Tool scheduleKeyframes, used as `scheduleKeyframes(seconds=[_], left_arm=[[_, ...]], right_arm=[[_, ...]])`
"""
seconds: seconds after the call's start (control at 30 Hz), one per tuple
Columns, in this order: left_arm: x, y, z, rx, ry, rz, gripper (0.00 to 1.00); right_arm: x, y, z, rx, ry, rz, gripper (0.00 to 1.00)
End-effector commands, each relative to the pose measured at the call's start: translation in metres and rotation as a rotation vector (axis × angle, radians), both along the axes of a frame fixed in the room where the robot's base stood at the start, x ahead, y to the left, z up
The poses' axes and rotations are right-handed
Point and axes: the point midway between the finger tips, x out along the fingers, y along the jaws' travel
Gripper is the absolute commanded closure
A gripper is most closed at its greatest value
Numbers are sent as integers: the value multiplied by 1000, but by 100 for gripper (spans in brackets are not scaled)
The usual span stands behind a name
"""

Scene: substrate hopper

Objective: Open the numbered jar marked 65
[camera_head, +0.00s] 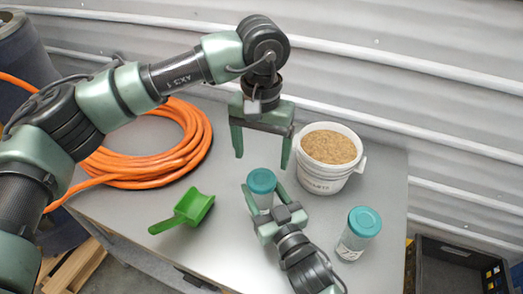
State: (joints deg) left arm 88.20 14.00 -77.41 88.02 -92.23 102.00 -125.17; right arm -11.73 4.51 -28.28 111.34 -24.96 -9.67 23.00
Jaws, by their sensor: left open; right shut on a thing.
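A jar (263,201) with a teal lid (261,181) stands at the middle of the grey table. My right gripper (263,193) comes from the front and is shut around its body, below the lid. My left gripper (261,160) is open and points down, its fingers above and just behind that lid, apart from it. A second jar (352,246) with a teal lid (364,221) stands to the right, untouched, with a label too small to read. No number is legible on either jar, so I cannot tell which is 65.
A white bucket (322,180) of brown grains stands behind right, close to my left gripper. A green scoop (187,209) and a coiled orange hose (160,165) lie to the left. The table (225,245) is bare at the front. A dark crate (450,250) stands beyond its right edge.

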Motion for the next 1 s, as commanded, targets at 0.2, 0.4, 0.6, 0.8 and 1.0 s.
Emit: scheduleKeyframes(seconds=[0.2,0.4,0.6,0.8,1.0], left_arm=[[0,0,0,0,0,-344,20],[0,0,-5,1,1,-455,20],[-1,1,-32,1,4,-460,20],[-1,0,-62,0,3,-458,20],[0,0,-78,1,0,-457,20]], right_arm=[[0,0,-1,0,1,0,100],[0,0,-1,0,1,0,100],[0,0,-1,0,1,0,100],[0,0,-1,0,1,0,100],[0,0,0,0,1,0,100]])
